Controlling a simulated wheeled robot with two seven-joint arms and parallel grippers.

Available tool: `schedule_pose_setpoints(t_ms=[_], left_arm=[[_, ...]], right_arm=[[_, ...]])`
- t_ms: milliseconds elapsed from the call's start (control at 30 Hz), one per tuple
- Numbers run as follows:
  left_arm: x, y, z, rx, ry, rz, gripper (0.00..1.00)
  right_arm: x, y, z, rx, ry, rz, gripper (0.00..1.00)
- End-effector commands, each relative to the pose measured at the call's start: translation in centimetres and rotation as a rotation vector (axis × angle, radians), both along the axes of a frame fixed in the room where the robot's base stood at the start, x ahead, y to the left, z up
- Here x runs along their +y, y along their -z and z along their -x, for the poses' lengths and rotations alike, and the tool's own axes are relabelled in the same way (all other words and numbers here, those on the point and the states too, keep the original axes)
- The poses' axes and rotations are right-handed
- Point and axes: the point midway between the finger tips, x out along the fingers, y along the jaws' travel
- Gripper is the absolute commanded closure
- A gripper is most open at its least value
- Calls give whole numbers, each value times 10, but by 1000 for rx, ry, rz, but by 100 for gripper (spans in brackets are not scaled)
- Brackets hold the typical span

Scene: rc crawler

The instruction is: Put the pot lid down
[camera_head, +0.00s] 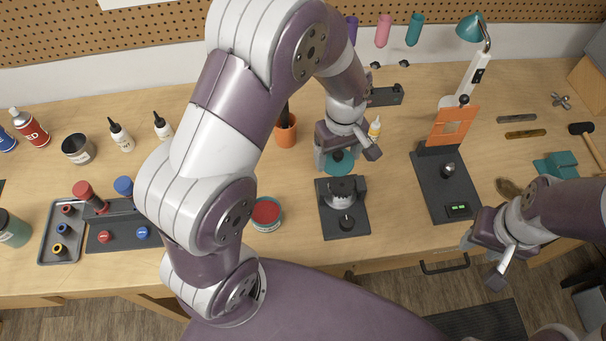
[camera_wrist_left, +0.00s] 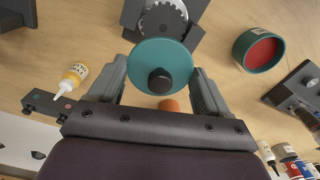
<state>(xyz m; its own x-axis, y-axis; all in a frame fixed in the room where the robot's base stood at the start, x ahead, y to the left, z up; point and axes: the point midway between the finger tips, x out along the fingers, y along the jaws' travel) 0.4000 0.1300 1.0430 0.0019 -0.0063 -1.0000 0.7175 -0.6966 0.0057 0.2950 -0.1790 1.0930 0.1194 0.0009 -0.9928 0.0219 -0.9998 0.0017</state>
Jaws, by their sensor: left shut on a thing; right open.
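The pot lid is a teal disc with a black knob (camera_head: 338,166), behind the dark gear device in the head view. It fills the middle of the left wrist view (camera_wrist_left: 177,62). My left gripper (camera_head: 346,158) is shut on the lid, with one finger on each side of its rim (camera_wrist_left: 158,72). I cannot tell the gap between lid and table. The teal pot with red contents (camera_head: 266,214) stands open left of the gear device and also shows in the left wrist view (camera_wrist_left: 240,50). My right gripper (camera_head: 482,262) is open and empty past the bench's front edge.
The gear device (camera_head: 345,222) stands just in front of the lid. An orange cup (camera_head: 286,135) and a yellow bottle (camera_head: 375,128) are nearby. A dark station with an orange panel (camera_head: 430,175) stands right. Bare bench lies between pot and gear device.

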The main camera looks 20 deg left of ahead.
Motion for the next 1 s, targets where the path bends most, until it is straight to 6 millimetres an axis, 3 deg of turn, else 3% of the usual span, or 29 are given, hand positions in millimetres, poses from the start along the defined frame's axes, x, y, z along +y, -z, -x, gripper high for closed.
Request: schedule_pose_setpoints(t_ms=[300, 433, 533, 800, 1000], left_arm=[[77, 44, 12, 6, -16, 0, 51], [101, 59, 14, 4, -14, 1, 51], [110, 67, 15, 3, -11, 0, 51], [111, 107, 15, 3, -8, 0, 51], [111, 108, 15, 0, -8, 0, 51]], right_arm=[[0, -23, 0, 0, 0, 0, 57], [0, -27, 0, 0, 0, 0, 57], [0, -29, 0, 0, 0, 0, 57], [0, -39, 0, 0, 0, 0, 57], [0, -37, 0, 0, 0, 0, 57]])
